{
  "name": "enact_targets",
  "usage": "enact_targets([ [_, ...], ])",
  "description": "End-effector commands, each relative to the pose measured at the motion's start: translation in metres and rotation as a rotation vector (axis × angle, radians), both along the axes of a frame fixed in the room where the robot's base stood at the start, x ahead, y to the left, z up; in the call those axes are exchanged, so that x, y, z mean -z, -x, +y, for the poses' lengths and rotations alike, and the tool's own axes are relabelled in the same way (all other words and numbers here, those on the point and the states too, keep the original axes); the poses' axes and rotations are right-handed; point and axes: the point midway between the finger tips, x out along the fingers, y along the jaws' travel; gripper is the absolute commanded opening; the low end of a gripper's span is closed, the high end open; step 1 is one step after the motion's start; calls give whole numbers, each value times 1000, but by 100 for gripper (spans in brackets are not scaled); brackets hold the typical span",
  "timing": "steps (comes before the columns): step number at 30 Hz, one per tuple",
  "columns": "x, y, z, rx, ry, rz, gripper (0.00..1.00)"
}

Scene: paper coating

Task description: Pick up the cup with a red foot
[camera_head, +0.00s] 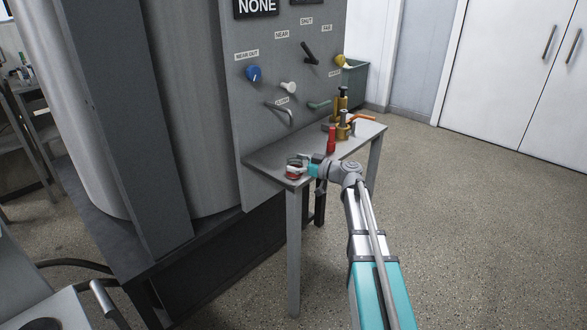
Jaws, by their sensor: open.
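What seems to be the cup with a red foot (292,175) stands near the front left corner of the narrow grey side table. Only its red lower part shows clearly; the rest is small and partly hidden by my gripper. My gripper (298,162) is open at the end of my arm, reaching in from the right. Its fingers are at the cup, overlapping it in the picture. I cannot tell whether they touch it.
A red cylinder (331,141) stands on the side table (268,162) just behind my gripper. Brass valve pieces (343,128) with an orange lever stand farther back. A grey panel (257,120) with knobs and levers rises along the table's left side. Floor is open at right.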

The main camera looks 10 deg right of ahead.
Motion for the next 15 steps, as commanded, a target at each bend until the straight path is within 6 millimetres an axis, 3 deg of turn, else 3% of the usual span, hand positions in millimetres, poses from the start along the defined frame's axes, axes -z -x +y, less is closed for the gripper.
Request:
enact_targets([
  [8,0,0,0,0,0,0,100],
  [15,0,0,-1,0,0,0,59],
])
